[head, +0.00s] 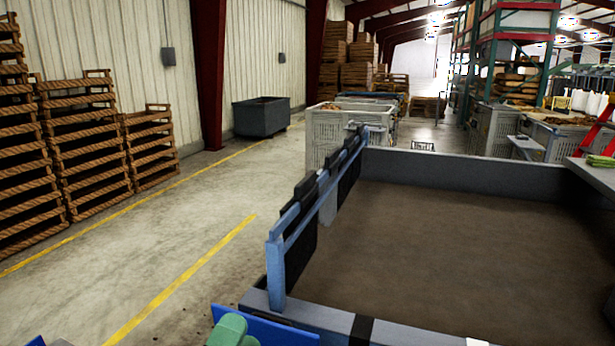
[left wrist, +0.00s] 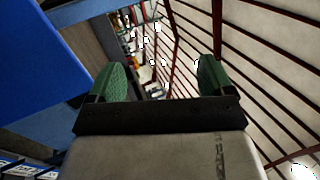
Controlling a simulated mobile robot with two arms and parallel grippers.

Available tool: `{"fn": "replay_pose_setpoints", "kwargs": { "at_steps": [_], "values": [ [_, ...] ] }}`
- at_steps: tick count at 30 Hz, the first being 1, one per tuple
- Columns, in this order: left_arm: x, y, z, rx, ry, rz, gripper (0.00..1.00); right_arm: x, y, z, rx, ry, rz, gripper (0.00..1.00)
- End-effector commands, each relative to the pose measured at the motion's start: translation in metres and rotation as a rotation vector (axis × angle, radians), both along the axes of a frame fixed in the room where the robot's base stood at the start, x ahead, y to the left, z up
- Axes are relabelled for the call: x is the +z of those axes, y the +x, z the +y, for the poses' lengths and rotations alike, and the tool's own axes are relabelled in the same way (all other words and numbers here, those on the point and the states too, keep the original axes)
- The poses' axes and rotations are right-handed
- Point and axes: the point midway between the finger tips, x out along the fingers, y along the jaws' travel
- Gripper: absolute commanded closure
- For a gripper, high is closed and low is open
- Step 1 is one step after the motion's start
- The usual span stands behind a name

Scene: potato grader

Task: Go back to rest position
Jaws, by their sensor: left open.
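My left gripper (head: 232,328) shows only in part at the bottom edge of the head view, as a green finger beside a blue panel (head: 268,333). In the left wrist view the gripper (left wrist: 160,78) has its two green fingers wide apart with nothing between them. That view looks up and across at the roof beams. My right gripper is in neither view.
A wide grader bed (head: 450,240) with a brown surface and a blue side rail (head: 310,205) fills the right. Wooden crates (head: 90,150) stand at left. A dark bin (head: 262,117) and a grey crate (head: 330,140) stand farther back. The floor at left is clear.

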Motion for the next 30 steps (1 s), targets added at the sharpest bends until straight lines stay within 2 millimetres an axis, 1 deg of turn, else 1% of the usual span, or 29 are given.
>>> {"fn": "replay_pose_setpoints", "kwargs": {
  "at_steps": [1, 2, 3, 5, 6, 8, 9, 11, 12, 15, 17, 18, 22, 23, 24, 29, 30],
  "values": [
    [-0.027, 0.002, 0.023, 0.066, -0.154, 0.19, 0.18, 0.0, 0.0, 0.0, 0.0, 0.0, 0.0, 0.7],
    [-0.044, 0.002, 0.037, 0.107, -0.245, 0.301, 0.18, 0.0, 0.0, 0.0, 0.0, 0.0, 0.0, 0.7],
    [-0.069, -0.002, 0.053, 0.164, -0.366, 0.446, 0.18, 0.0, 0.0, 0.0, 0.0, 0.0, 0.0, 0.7],
    [-0.106, -0.014, 0.073, 0.256, -0.534, 0.653, 0.18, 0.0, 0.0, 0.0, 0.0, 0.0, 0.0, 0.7],
    [-0.128, -0.025, 0.083, 0.312, -0.631, 0.771, 0.18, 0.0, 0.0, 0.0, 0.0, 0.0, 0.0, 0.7],
    [-0.156, -0.044, 0.093, 0.392, -0.752, 0.925, 0.18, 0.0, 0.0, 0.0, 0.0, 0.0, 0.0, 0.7],
    [-0.172, -0.057, 0.098, 0.443, -0.819, 1.011, 0.18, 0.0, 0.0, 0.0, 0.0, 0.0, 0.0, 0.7],
    [-0.191, -0.076, 0.104, 0.511, -0.905, 1.124, 0.18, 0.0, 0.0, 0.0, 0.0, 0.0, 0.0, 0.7],
    [-0.202, -0.088, 0.106, 0.555, -0.957, 1.192, 0.18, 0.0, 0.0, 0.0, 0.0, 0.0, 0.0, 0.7],
    [-0.224, -0.119, 0.11, 0.66, -1.062, 1.343, 0.18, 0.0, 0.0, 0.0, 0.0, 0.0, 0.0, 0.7],
    [-0.234, -0.138, 0.111, 0.723, -1.116, 1.425, 0.18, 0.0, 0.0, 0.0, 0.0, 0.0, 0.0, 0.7],
    [-0.24, -0.151, 0.111, 0.764, -1.149, 1.476, 0.18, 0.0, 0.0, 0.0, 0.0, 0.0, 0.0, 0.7],
    [-0.254, -0.191, 0.111, 0.9, -1.242, 1.634, 0.18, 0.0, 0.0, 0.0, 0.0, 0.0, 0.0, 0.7],
    [-0.261, -0.192, 0.111, 0.913, -1.248, 1.647, 0.18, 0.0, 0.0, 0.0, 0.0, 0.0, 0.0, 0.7],
    [-0.273, -0.186, 0.11, 0.911, -1.241, 1.645, 0.18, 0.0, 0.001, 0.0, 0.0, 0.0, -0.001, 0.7],
    [-0.318, -0.175, 0.109, 0.921, -1.229, 1.657, 0.18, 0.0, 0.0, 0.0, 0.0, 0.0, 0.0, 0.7],
    [-0.331, -0.174, 0.108, 0.925, -1.226, 1.661, 0.18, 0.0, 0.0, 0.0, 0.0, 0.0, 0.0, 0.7]
  ]
}}
